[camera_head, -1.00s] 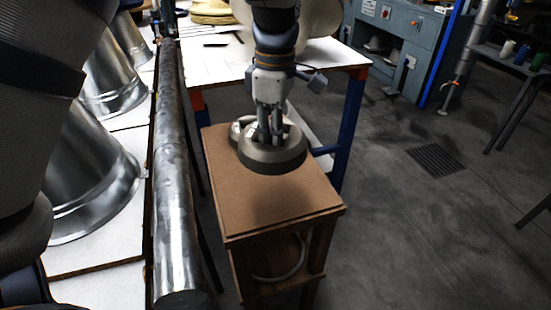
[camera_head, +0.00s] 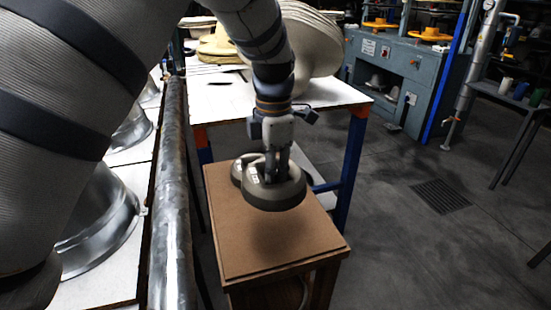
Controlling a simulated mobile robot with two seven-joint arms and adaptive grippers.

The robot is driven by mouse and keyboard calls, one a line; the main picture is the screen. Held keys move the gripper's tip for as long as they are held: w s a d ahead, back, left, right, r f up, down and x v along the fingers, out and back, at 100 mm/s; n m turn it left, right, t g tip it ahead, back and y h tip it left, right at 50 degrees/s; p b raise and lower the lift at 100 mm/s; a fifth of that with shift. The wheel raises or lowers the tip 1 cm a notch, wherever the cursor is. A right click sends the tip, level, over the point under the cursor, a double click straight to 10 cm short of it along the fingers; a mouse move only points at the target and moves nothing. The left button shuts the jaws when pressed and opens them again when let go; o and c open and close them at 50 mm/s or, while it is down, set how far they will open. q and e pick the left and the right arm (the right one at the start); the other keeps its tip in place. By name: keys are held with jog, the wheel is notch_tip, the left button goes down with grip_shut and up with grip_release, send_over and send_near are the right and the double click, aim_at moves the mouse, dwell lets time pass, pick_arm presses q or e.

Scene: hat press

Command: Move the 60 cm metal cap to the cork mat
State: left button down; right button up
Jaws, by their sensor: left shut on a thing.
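My left gripper (camera_head: 277,180) comes down from the top of the head view and is shut on a round grey metal cap (camera_head: 279,197). The held cap is over the far part of a flat brown surface, which looks like the cork mat (camera_head: 262,243), on top of a wooden stand. A dark shadow on the mat suggests that the cap is above it, not resting. A second round grey cap (camera_head: 239,176) shows just behind and left of the held one, partly hidden by it. I cannot read any size marking. My right gripper is not in view.
A steel pipe (camera_head: 170,215) runs along the left of the stand, beside a white table with shiny metal hat forms (camera_head: 103,222). Behind stands a white-topped table (camera_head: 325,95) with blue and orange legs. The mat's near half is bare. The floor at right is open.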

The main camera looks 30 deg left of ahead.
pick_arm(q)
notch_tip(320, 180, down, 2)
jog(key=shift+f, duration=0.1)
notch_tip(320, 180, down, 7)
jog(key=shift+f+b, duration=0.1)
jog(key=shift+b, duration=1.1)
jog(key=shift+f, duration=0.6)
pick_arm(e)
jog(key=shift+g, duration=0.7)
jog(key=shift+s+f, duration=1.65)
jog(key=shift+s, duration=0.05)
pick_arm(q)
jog(key=shift+r, duration=0.1)
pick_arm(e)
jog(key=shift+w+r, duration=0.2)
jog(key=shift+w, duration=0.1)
pick_arm(q)
jog(key=shift+f, duration=0.2)
jog(key=c, duration=1.5)
grip_release()
jog(key=shift+s+f, duration=0.1)
